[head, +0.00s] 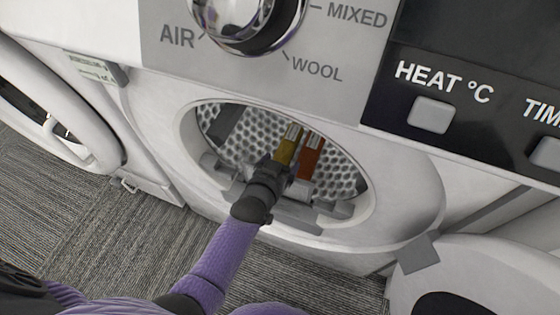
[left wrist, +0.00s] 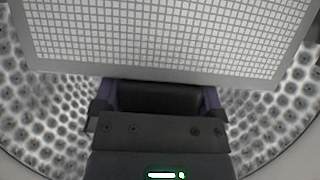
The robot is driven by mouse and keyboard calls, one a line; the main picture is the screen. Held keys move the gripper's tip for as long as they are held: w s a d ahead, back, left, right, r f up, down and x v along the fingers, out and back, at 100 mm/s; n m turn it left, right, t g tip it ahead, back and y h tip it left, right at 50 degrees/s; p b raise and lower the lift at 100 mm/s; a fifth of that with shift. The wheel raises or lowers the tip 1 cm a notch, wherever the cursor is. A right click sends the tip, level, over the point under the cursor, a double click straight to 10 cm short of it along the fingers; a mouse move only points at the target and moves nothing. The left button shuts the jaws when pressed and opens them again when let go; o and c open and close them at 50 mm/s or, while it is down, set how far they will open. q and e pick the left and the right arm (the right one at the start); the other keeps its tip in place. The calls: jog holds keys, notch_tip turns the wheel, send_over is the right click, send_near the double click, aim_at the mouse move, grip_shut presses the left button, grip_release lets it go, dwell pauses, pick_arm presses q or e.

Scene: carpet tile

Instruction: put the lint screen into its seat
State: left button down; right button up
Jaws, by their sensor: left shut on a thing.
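The lint screen (left wrist: 165,38) is a flat white mesh panel with a plain grey border. It fills the upper part of the left wrist view. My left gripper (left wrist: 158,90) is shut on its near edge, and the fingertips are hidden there. In the head view my left gripper (head: 280,168) reaches into the round opening of the white dryer. Grey bars (head: 315,218) run along the opening's lower lip on both sides of the gripper. I cannot tell which of them belong to the screen or to its seat. My right gripper is not in view.
The perforated metal drum (head: 340,178) lies behind the opening. A yellow strip (head: 287,147) and an orange-brown strip (head: 310,158) stand just beyond the gripper. The control panel (head: 300,85) overhangs above. An open round door (head: 490,262) is at lower right. Another machine (head: 75,120) stands left.

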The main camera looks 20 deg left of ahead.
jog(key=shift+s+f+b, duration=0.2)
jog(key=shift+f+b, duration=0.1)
jog(key=shift+b, duration=0.05)
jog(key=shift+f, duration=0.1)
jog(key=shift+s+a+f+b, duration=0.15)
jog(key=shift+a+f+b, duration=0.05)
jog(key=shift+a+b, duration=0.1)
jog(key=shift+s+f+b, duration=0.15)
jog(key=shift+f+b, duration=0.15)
jog(key=shift+b, duration=0.1)
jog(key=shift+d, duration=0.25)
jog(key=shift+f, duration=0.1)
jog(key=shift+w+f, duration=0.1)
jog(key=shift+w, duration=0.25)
